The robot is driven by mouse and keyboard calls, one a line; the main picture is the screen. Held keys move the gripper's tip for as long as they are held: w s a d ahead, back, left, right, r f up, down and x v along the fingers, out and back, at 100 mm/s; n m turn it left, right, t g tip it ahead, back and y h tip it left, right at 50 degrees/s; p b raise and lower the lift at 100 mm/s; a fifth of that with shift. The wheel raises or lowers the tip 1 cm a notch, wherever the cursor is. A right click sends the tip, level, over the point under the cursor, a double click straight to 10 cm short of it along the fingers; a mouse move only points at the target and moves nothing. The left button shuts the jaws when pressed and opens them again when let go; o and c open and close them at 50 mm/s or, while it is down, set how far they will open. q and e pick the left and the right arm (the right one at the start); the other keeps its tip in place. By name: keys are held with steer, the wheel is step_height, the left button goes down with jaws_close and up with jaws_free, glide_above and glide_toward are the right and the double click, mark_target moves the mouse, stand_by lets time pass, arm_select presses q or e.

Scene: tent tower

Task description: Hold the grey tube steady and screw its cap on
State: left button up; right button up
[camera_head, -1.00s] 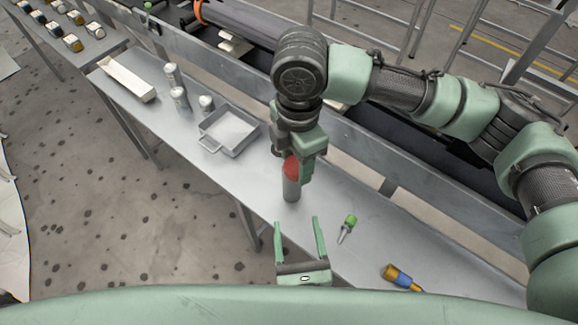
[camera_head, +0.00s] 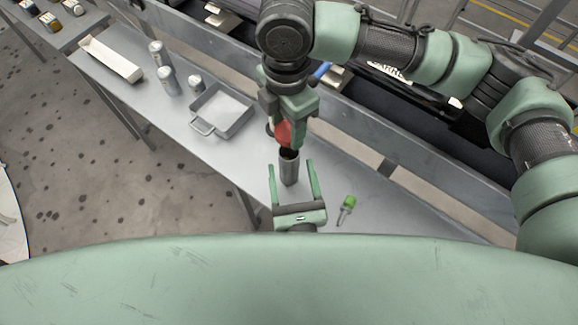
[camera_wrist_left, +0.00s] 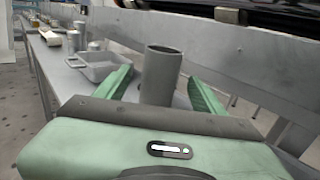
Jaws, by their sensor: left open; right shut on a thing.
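The grey tube (camera_head: 289,172) stands upright on the metal table, its dark open mouth showing at the top. It also shows in the left wrist view (camera_wrist_left: 161,74), uncapped, between the two green fingers. My left gripper (camera_head: 291,164) is open, one finger on each side of the tube. I see gaps beside it in the wrist view.
A green-handled tool (camera_head: 348,203) lies right of my left gripper. A grey tray (camera_head: 193,123) stands to the left, with several metal cans (camera_head: 168,82) and a long white box (camera_head: 110,58) beyond. A metal rail (camera_head: 375,147) runs behind the table.

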mark_target(288, 151)
arm_select(q)
steer(key=w, duration=0.4)
steer(key=w+a, duration=0.1)
steer(key=w, duration=0.1)
steer(key=shift+w, duration=0.4)
jaws_close()
